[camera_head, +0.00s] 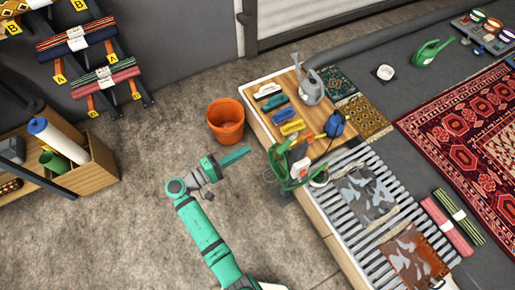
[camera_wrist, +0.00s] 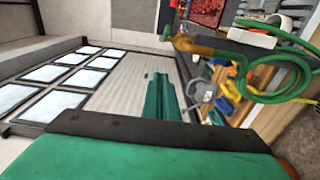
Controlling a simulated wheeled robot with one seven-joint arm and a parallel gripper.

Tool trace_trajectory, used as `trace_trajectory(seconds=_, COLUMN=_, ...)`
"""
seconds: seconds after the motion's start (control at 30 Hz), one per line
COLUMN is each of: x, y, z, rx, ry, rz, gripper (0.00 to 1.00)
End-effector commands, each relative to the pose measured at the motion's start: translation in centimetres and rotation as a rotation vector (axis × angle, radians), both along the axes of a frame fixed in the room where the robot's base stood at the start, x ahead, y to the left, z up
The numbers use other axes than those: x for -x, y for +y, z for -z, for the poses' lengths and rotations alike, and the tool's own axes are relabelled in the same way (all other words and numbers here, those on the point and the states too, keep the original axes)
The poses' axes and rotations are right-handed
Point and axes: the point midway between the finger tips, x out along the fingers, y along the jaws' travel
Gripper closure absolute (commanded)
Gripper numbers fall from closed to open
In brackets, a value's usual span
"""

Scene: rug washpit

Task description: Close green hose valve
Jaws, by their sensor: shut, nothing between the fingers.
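The green hose (camera_head: 285,180) hangs in loops at the near left edge of the wooden bench. The lever's position cannot be made out. My gripper (camera_head: 236,157) is shut and empty, in the air left of the hose and apart from it. In the wrist view its green fingers (camera_wrist: 162,98) lie together, below and left of the fitting.
An orange bucket (camera_head: 226,121) stands on the floor just beyond my gripper, beside the bench (camera_head: 255,120). Brushes, a grey watering can (camera_head: 310,87) and a blue-and-yellow tool (camera_head: 334,126) lie on the bench top. A slatted rack (camera_head: 345,205) adjoins it.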

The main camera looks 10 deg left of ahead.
Motion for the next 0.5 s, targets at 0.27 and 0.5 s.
trace_trajectory(seconds=0.27, x=-2.9, y=-3.6, z=0.1, rx=-0.002, ry=0.001, rz=0.003, gripper=1.00)
trace_trajectory(seconds=0.5, x=-5.9, y=-6.9, z=0.1, rx=-0.002, ry=0.002, rz=0.002, gripper=1.00)
